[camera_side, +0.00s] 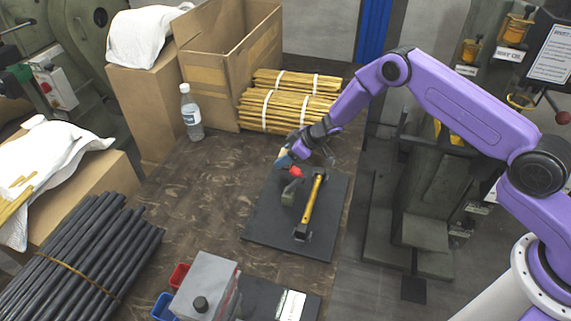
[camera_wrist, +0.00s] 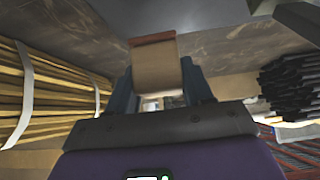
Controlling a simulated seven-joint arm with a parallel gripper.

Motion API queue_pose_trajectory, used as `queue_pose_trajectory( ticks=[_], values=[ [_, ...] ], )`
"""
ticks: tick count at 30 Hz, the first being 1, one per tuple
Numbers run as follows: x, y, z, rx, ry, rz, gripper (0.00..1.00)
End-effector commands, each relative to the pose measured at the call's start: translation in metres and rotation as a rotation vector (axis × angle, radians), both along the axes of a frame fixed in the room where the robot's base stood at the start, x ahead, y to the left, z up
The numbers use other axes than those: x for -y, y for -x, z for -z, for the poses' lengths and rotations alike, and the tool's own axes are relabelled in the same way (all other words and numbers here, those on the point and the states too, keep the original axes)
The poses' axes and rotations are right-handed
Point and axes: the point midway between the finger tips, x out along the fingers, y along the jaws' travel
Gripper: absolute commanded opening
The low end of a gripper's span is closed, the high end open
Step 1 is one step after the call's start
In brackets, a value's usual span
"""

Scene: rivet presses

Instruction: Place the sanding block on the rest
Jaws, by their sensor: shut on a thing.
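The sanding block (camera_wrist: 157,68) is tan with a reddish-brown edge. In the wrist view my gripper (camera_wrist: 160,82) is shut on it, with one blue-grey finger on each side. In the side view my gripper (camera_side: 286,158) is above the far left part of a dark mat (camera_side: 268,222), and the block is mostly hidden there. A small grey-green stand with a red top (camera_side: 296,173) is on the mat, just below and right of my gripper. I cannot tell which item is the rest.
Bundled wooden sticks (camera_side: 275,112) and an open cardboard box (camera_side: 212,75) are behind. A water bottle (camera_side: 190,112) stands left. Black rods (camera_side: 85,255) and a grey box (camera_side: 205,285) are nearer.

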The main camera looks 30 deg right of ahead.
Motion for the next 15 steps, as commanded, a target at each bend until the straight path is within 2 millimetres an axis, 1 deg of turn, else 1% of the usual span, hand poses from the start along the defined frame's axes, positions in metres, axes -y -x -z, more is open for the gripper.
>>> queue_pose_trajectory(
  ticks=[3, 7, 10, 15],
  values=[
    [0.0, 0.001, 0.015, -0.002, 0.0, 0.0, 0.02],
    [0.0, 0.001, 0.03, -0.002, 0.0, 0.0, 0.02],
    [0.0, 0.0, 0.034, 0.0, 0.0, -0.001, 0.02],
    [0.0, 0.0, 0.035, 0.0, 0.0, -0.001, 0.02]
  ],
)
